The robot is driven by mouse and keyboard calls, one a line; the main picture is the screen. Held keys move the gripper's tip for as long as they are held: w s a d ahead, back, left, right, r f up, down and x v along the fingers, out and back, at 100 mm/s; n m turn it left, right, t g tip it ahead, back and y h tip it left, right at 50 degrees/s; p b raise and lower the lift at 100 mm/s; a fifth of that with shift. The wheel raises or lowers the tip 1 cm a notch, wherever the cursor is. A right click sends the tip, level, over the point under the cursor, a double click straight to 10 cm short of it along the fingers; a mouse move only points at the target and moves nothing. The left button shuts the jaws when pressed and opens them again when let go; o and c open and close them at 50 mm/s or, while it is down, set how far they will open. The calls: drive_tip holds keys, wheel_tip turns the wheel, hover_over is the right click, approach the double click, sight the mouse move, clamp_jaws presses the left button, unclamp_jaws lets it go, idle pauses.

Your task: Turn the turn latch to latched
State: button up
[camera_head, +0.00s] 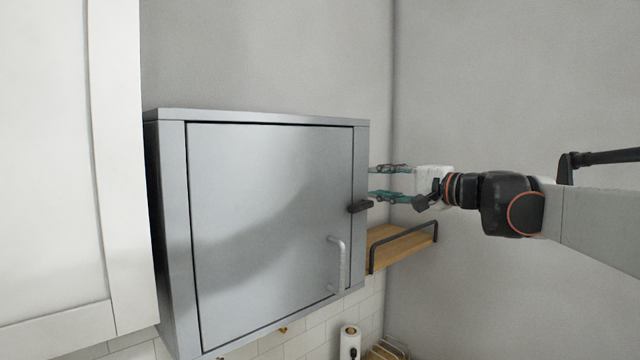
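The turn latch (360,206) is a small black lever on the right frame of a grey metal cabinet (270,230). It lies roughly horizontal, and its left end reaches the edge of the closed-looking door. My gripper (373,182) comes in from the right, with its two teal fingers apart, one above the other. The fingertips are close to the cabinet's right edge, just above and to the right of the latch. Whether a fingertip touches the latch or cabinet cannot be told. Nothing shows between the fingers.
A vertical handle (343,265) is on the door's lower right. A wooden shelf (395,247) with a black rail sits right of the cabinet, below my gripper. A white cupboard (60,170) stands at the left. A paper roll (349,341) is below. Bare wall lies behind my arm.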

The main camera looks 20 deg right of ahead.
drive_tip(key=v, duration=1.1)
drive_tip(key=shift+s+d+f+p, duration=0.2)
drive_tip(key=shift+s+d+p, duration=0.1)
drive_tip(key=shift+d, duration=0.1)
idle(0.3)
idle(0.4)
